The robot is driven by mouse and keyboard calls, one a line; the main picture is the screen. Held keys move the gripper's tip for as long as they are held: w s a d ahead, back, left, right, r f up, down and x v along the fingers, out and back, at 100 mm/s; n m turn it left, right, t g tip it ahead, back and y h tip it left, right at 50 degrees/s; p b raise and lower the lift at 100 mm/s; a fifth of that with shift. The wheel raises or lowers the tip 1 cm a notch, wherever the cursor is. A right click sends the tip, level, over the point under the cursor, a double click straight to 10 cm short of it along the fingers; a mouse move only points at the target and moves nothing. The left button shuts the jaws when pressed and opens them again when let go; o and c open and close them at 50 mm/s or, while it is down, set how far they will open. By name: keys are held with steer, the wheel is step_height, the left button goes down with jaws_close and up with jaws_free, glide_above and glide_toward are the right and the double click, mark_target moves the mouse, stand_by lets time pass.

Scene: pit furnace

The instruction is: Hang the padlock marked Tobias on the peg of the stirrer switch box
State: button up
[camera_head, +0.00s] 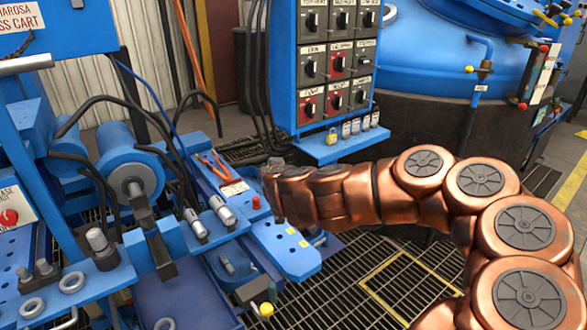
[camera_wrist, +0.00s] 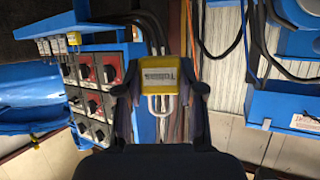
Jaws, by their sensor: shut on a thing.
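My gripper (camera_wrist: 160,90) is shut on a yellow padlock (camera_wrist: 160,69). The padlock has a pale label whose small lettering I cannot read for certain. Its metal shackle shows below the body in the wrist view. In the head view my gripper (camera_head: 274,172) is in front of and below the switch panel (camera_head: 325,88), left of its ledge; I cannot make out the held padlock there. The panel carries several black and red switch boxes, also in the wrist view (camera_wrist: 98,132). Their labels are too small to read, so I cannot tell which is the stirrer's.
A blue workbench (camera_head: 284,250) with red-handled pliers (camera_head: 213,165) and metal cylinders lies left and below. A blue furnace vessel (camera_head: 432,60) stands right. Dark cables hang beside the panel.

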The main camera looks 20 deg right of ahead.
steer(key=shift+m+h, duration=0.4)
steer(key=shift+h, duration=0.1)
steer(key=a, duration=0.5)
steer(key=shift+w+a, duration=0.15)
steer(key=shift+w, duration=0.25)
steer(key=shift+r, duration=0.2)
steer(key=shift+a+f, duration=0.1)
steer(key=shift+f, duration=0.05)
